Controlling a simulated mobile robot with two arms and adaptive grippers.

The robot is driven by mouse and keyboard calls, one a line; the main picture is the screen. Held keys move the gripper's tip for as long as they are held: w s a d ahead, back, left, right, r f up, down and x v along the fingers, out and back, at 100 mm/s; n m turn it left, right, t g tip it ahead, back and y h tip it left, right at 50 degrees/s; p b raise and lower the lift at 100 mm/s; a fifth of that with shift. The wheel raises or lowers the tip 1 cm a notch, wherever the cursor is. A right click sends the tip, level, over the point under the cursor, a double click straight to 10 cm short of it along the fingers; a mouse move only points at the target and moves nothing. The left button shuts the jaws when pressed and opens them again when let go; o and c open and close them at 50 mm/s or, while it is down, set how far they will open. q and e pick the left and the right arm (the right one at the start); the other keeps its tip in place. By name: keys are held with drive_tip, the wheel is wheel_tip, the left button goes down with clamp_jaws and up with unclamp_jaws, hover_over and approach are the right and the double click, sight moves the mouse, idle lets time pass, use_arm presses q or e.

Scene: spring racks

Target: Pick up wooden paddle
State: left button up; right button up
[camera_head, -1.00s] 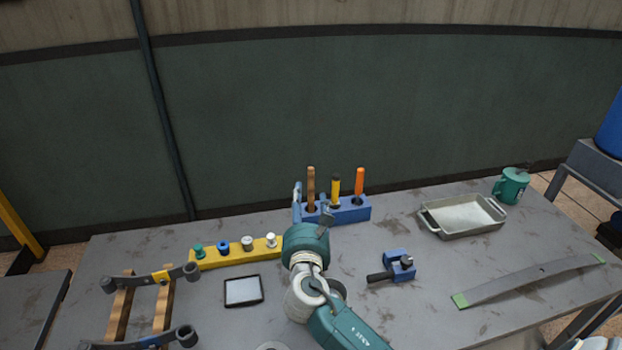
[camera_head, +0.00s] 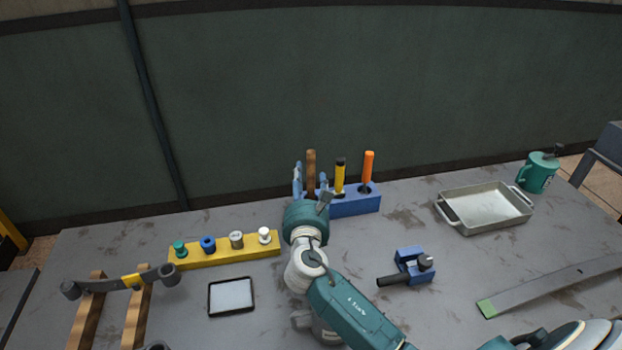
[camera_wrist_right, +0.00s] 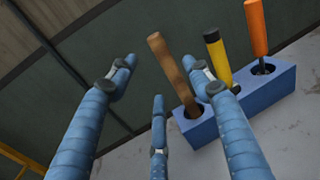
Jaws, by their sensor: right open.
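The wooden paddle (camera_head: 310,168) stands upright, its brown upper part showing, in the left hole of a blue block (camera_head: 352,205) at the back of the table. It also shows in the right wrist view (camera_wrist_right: 172,70), tilted in the picture. My right gripper (camera_head: 311,182) is open at the paddle, with blue fingers on either side of it in the head view. In the right wrist view, the paddle appears between the spread fingers, close to the right one; I cannot tell whether they touch. The paddle's lower end is hidden in the block. My left gripper is not in view.
A yellow-handled tool (camera_head: 340,176) and an orange-handled tool (camera_head: 368,168) stand in the same block, right of the paddle. A yellow rack (camera_head: 225,253) with several spools lies left. A metal tray (camera_head: 486,208) and a green mug (camera_head: 538,174) are right.

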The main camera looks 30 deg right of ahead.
sight(309, 161)
drive_tip(key=x, duration=0.2)
drive_tip(key=r+x, duration=0.1)
drive_tip(key=x, duration=0.1)
drive_tip(key=p+x, duration=0.1)
drive_tip(key=x, duration=0.2)
drive_tip(key=shift+s+d+r, duration=0.15)
drive_tip(key=shift+d+r, duration=0.05)
drive_tip(key=shift+r, duration=0.05)
drive_tip(key=shift+w+d, duration=0.2)
drive_tip(key=shift+w, duration=0.25)
clamp_jaws()
drive_tip(key=shift+r, duration=0.1)
